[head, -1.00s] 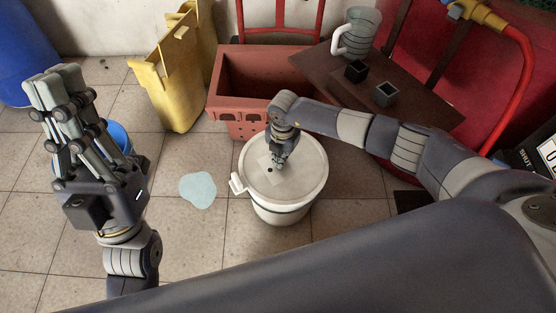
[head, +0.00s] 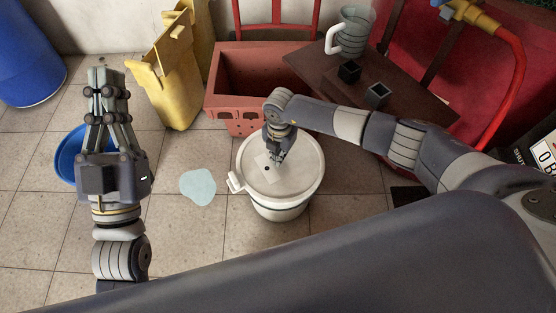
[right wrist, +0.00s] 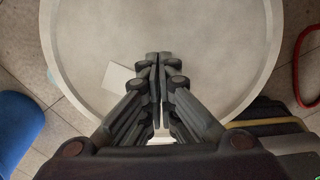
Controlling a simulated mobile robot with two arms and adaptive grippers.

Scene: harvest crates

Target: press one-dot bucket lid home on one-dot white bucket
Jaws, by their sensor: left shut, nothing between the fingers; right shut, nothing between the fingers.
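The one-dot white bucket (head: 280,213) stands upright on the tiled floor in the middle of the head view. The white one-dot bucket lid (head: 300,178) lies flat over its top, with a square label and black dot. I cannot tell whether its rim is fully seated all round. My right gripper (head: 277,162) is shut and empty, pointing down at the lid by the label, its tips at or just above the surface. In the right wrist view the lid (right wrist: 225,40) fills the area beneath the shut fingers. My left gripper (head: 106,77) is shut and empty, raised at the left.
A red crate (head: 240,118) stands just behind the bucket, a yellow container (head: 172,85) behind left. A dark table (head: 400,92) with a jug (head: 352,35) and two small black cups is behind right. A blue tub (head: 68,160) is partly behind my left gripper. A pale puddle (head: 198,186) lies left.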

